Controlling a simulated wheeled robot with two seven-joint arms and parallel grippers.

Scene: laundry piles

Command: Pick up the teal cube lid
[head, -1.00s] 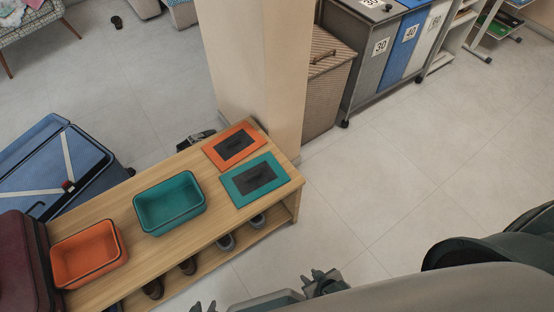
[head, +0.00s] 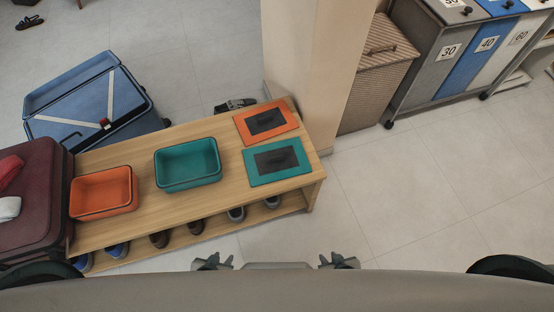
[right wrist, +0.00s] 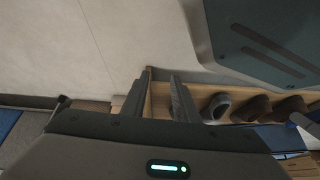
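The teal lid (head: 277,160) is a flat teal rectangle with a dark grey centre panel. It lies on the right end of the wooden bench, apart from both grippers. The teal cube-like bin (head: 187,165) stands open to its left. My left gripper (head: 212,262) and right gripper (head: 339,262) are low in the head view, in front of the bench. Both look open and empty. In the right wrist view my right gripper's fingers (right wrist: 158,98) are apart with nothing between them; the lid does not show there.
An orange lid (head: 266,122) lies just behind the teal one, and an orange bin (head: 103,192) sits further left. Shoes (head: 197,226) stand on the bench's (head: 235,200) lower shelf. A pillar (head: 315,70) rises behind the bench's right end. Floor at right is clear.

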